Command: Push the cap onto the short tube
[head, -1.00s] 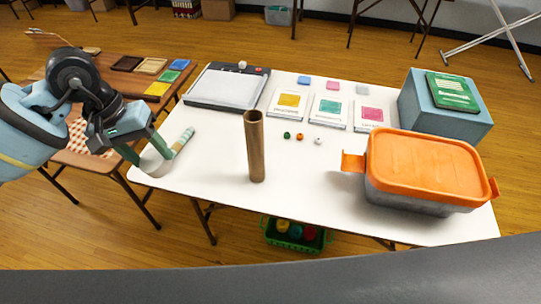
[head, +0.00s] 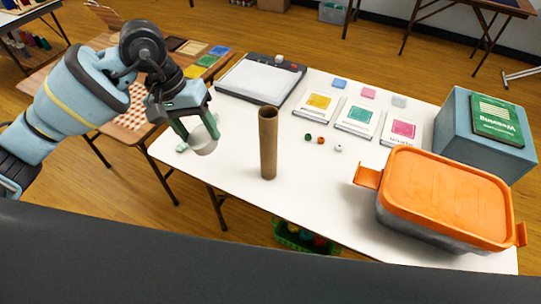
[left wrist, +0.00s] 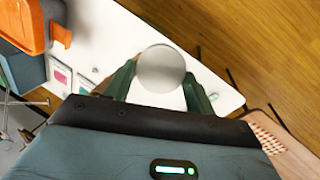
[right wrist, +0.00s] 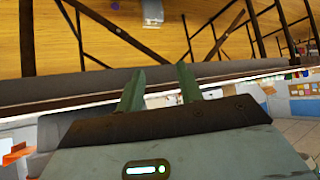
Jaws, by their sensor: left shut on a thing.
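A brown cardboard tube (head: 268,145) stands upright on the white table in the head view, its open end up. My left gripper (head: 201,133) is shut on a pale grey-white round cap (head: 204,141), to the left of the tube and apart from it. In the left wrist view the cap (left wrist: 160,68) sits between the two green fingers (left wrist: 160,78) and shows a plain round face. The cap's other side is hidden there. My right gripper (right wrist: 160,84) shows only in the right wrist view. Its fingers are apart with nothing seen between them.
An orange-lidded bin (head: 447,195) stands at the table's right, by a blue box (head: 470,120). Small beads (head: 320,141), cards (head: 359,115) and a light pad (head: 262,80) lie behind the tube. A pale teal item (head: 182,148) is partly hidden near the left gripper. The table's front is clear.

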